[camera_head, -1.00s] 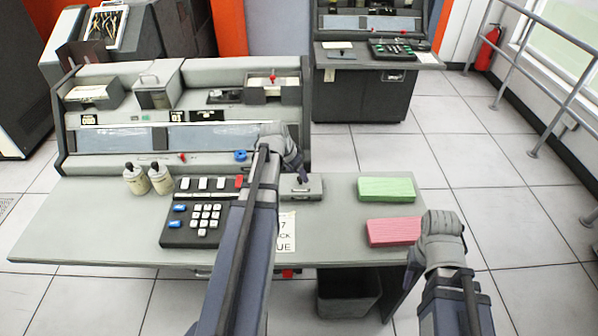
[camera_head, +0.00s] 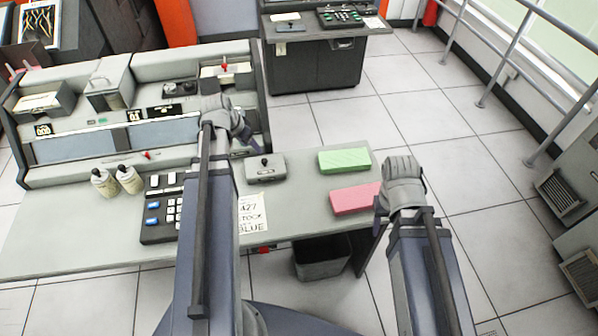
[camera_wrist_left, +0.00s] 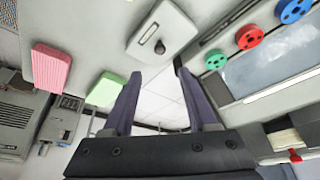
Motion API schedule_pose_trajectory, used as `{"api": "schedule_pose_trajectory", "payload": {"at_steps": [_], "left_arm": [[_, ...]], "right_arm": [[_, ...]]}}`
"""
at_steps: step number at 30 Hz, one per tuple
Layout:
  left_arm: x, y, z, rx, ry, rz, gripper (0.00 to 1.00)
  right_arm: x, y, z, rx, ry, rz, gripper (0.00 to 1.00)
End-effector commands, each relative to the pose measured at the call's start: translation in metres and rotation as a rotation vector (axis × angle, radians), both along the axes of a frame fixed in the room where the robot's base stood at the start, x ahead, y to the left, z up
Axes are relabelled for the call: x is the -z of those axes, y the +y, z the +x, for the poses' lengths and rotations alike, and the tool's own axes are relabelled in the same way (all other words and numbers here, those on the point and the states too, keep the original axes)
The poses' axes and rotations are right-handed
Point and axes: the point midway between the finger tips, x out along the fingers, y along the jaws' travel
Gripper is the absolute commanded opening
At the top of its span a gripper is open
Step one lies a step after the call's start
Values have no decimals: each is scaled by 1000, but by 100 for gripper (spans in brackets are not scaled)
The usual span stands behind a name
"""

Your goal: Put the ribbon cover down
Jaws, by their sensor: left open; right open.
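I take the grey box-like lid with a small handle, on top of the console at the back left, as the ribbon cover (camera_head: 108,82); I cannot tell whether it is raised or fully down. My left gripper (camera_head: 243,148) is raised over the right end of the desk, to the right of the cover and apart from it. In the left wrist view its two fingers (camera_wrist_left: 158,74) are spread with nothing between them. My right gripper (camera_head: 382,206) is at the desk's right edge beside the pink card stack (camera_head: 354,199). Its fingers are mostly hidden, and I see nothing held.
A grey box with a black knob (camera_head: 265,167) sits close to my left gripper. Red (camera_wrist_left: 249,36), blue and green discs lie along the console. Open floor lies right.

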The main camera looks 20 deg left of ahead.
Motion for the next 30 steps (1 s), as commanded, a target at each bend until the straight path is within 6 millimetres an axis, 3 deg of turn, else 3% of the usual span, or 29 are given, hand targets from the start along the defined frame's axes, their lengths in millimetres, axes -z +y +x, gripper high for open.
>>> {"api": "schedule_pose_trajectory", "payload": {"at_steps": [2, 5, 12, 18, 24, 30], "left_arm": [[1, -9, 0, 7, 9, -2, 58], [3, -41, 0, 27, 45, -7, 58], [13, -176, -28, 82, 220, 16, 58], [16, -264, -74, 95, 337, 98, 58], [16, -310, -112, 87, 392, 181, 58], [15, -325, -127, 77, 406, 217, 58]], "right_arm": [[0, 0, 0, 0, 0, 0, 50], [0, 0, 0, 0, 0, 0, 50], [0, 0, 0, 0, 0, 0, 50], [0, 0, 0, 0, 0, 0, 50], [0, 0, 0, 0, 0, 0, 50], [0, 0, 0, 0, 0, 0, 50]]}}
